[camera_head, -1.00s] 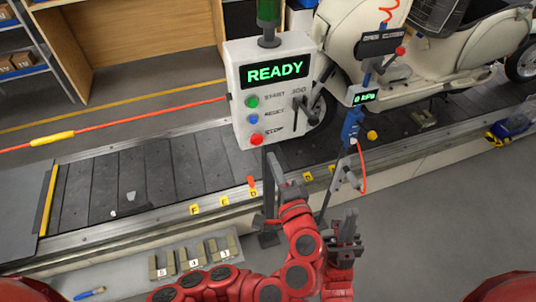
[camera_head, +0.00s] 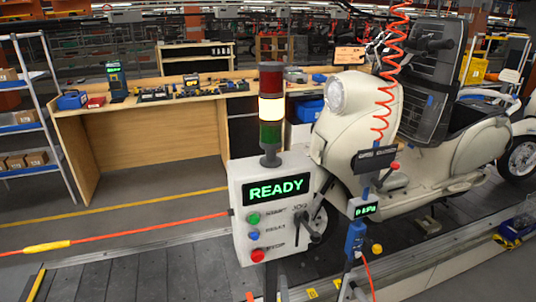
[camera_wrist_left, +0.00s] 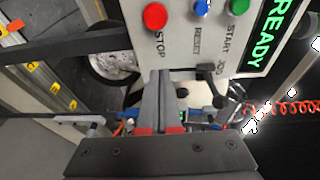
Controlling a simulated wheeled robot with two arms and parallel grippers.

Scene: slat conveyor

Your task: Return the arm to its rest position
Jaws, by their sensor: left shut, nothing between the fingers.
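My left gripper (camera_wrist_left: 162,98) is seen from behind in the left wrist view, its grey fingers shut with nothing between them. The fingers point towards the white control box, whose STOP, RESET and START buttons and JOG lever show beyond them. In the head view only a small part of this gripper (camera_head: 283,287) shows at the bottom edge, below the control box (camera_head: 243,214); the rest of the arm is out of frame. I cannot tell the exact gap between fingers and box. My right gripper is not in view.
The box display (camera_head: 277,190) reads READY, and the middle section of the stack light (camera_head: 271,107) is bright.

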